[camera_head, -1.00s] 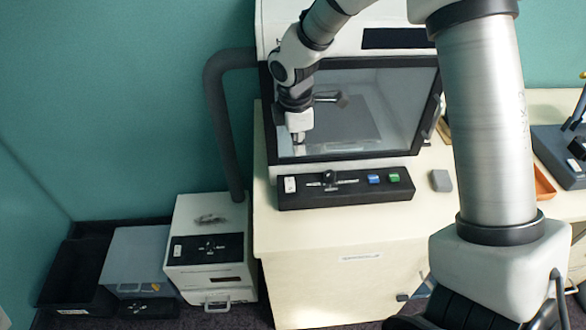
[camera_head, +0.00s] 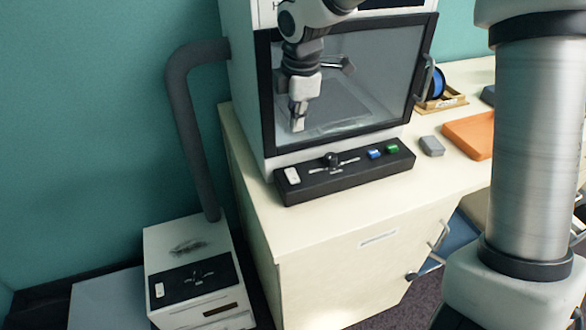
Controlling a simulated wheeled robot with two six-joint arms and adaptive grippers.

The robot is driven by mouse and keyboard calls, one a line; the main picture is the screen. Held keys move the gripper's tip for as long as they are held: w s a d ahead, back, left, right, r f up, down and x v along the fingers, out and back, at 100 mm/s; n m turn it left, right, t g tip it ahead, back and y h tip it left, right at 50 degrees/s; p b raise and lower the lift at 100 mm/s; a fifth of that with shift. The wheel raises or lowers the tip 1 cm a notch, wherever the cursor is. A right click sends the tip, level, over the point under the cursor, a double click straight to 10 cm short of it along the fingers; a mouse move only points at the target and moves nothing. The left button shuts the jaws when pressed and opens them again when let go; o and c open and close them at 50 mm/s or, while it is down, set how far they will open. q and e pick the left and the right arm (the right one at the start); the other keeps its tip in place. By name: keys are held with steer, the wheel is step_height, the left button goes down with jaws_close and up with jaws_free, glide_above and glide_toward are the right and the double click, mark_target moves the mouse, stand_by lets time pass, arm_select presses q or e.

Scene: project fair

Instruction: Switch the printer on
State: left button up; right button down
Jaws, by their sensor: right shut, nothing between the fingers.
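The printer looks to be the large white enclosed machine (camera_head: 240,90) with a black-framed window, standing on a cream cabinet. A black control bar (camera_head: 350,178) lies along its front foot. On the bar are a white switch (camera_head: 292,175) at the left end, a black knob (camera_head: 331,159), a blue button (camera_head: 375,154) and a green button (camera_head: 392,148). I cannot read the switch's position. My right gripper (camera_head: 298,124) points down, shut and empty, in front of the window's left part. In the picture it is above the white switch, apart from it. My left gripper is out of view.
A grey hose (camera_head: 188,130) runs from the machine down to a white floor box (camera_head: 185,245) with its own black panel. A small grey block (camera_head: 431,146), an orange tray (camera_head: 472,134) and a blue spool (camera_head: 438,83) are to the right on the cabinet top (camera_head: 420,180).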

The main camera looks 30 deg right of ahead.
glide_toward(290, 170)
steer(key=f, duration=0.4)
steer(key=f+p, duration=0.1)
steer(key=f, duration=0.2)
steer(key=shift+w+f, duration=0.1)
steer(key=shift+w, duration=0.3)
